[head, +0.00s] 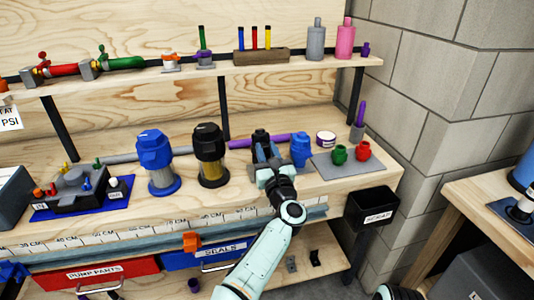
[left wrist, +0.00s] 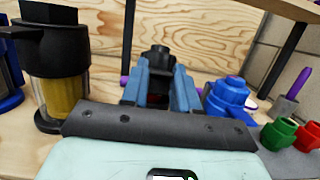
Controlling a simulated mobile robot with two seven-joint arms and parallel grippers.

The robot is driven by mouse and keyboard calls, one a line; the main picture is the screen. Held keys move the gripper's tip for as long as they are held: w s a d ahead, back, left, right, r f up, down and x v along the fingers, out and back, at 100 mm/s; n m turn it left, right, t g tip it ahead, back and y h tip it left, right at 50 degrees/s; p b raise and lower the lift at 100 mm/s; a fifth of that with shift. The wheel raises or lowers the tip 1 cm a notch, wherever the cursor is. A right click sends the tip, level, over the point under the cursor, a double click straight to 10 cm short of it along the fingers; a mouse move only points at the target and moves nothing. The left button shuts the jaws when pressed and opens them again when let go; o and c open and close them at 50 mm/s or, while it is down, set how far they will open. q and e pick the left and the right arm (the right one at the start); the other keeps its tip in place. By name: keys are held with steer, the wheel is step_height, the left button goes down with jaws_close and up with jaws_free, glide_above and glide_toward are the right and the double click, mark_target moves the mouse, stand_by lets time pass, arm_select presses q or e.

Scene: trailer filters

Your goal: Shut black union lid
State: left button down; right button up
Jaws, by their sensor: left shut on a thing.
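The black union (head: 260,135) stands on the workbench, largely hidden behind my left gripper. In the left wrist view its black upper part (left wrist: 159,56) shows between and beyond the two blue-grey fingers. My left gripper (head: 264,155) reaches over the bench from the front and is shut on this black part; the fingers also show in the left wrist view (left wrist: 160,88). I cannot tell how far the lid is turned or closed. My right gripper is not in view.
A blue filter (head: 157,152) and a black filter (head: 210,155) stand left of the gripper. A blue fitting (head: 300,148) stands close on its right, beside a grey mat (head: 325,170) with green and red pieces. A purple rod (head: 240,143) runs behind. A shelf (head: 200,75) hangs above.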

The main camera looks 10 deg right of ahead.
arm_select(q)
step_height(320, 180, down, 2)
steer(key=shift+a+f+t+b, duration=0.1)
steer(key=shift+f+t+b, duration=0.1)
steer(key=shift+t+b, duration=0.2)
steer(key=shift+f+t, duration=0.85)
steer(key=shift+t, duration=0.05)
steer(key=shift+f+t, duration=0.3)
steer(key=shift+f, duration=0.1)
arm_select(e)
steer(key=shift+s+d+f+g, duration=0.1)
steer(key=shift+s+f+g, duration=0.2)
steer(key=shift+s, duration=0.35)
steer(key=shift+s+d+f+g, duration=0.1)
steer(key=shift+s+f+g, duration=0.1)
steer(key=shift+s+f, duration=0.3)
arm_select(q)
steer(key=shift+f, duration=0.1)
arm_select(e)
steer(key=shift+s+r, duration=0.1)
arm_select(q)
steer(key=c, duration=0.8)
jaws_free()
steer(key=shift+c, duration=0.2)
steer(key=shift+r, duration=0.2)
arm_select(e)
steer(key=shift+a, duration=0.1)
arm_select(q)
steer(key=shift+s, duration=0.2)
